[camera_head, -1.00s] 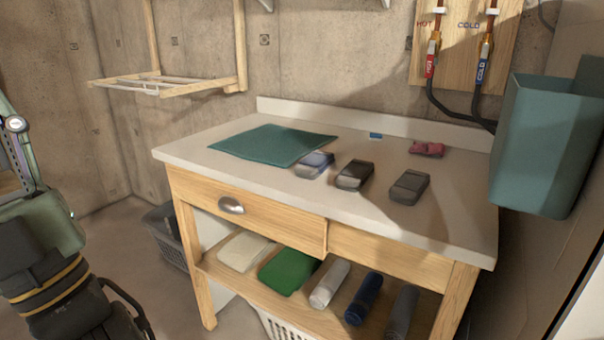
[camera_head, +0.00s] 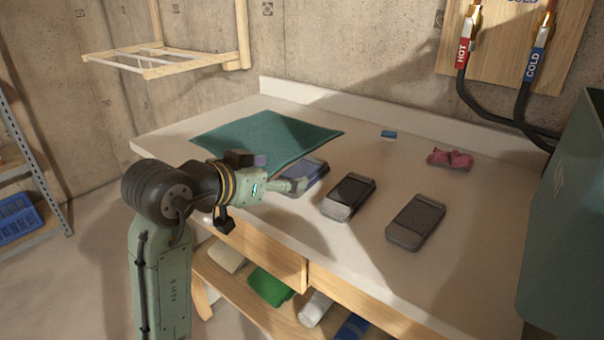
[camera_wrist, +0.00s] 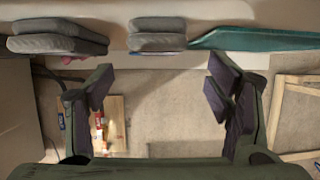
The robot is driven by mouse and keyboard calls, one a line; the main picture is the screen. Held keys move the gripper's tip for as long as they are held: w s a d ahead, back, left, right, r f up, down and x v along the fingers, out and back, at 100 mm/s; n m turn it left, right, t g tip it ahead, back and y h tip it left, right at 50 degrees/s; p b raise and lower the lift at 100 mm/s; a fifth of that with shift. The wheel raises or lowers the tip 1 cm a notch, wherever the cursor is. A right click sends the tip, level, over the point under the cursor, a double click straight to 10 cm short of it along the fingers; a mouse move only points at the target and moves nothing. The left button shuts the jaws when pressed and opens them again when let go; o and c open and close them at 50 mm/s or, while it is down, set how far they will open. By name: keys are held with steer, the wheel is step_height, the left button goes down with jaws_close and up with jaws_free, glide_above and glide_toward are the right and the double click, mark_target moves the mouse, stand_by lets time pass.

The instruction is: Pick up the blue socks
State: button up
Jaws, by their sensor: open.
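The blue socks (camera_head: 314,174) are a folded blue-grey bundle on the white worktop (camera_head: 290,240), beside the teal mat (camera_head: 265,137). My gripper (camera_head: 297,186) is over the front part of the worktop, right at the near side of the blue socks, and hides part of them. Whether it touches them I cannot tell. In the wrist view, which looks upside down, my gripper (camera_wrist: 160,92) is open with nothing between its fingers. Folded grey bundles show above the fingers there; I cannot tell which of them is the blue pair.
A dark folded bundle (camera_head: 348,196) and a grey one (camera_head: 415,221) lie to the right of the blue socks. Pink socks (camera_head: 450,158) and a small blue block (camera_head: 388,135) lie farther back. A teal bin (camera_head: 570,230) stands at the right.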

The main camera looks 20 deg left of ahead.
mark_target(301, 170)
steer(key=p+x, duration=0.1)
steer(key=x, duration=0.6)
steer(key=shift+w+d+r, duration=0.1)
steer(key=shift+d, duration=0.1)
steer(key=shift+c, duration=0.4)
steer(key=c, duration=1.2)
steer(key=shift+o, duration=0.2)
steer(key=shift+r, duration=0.1)
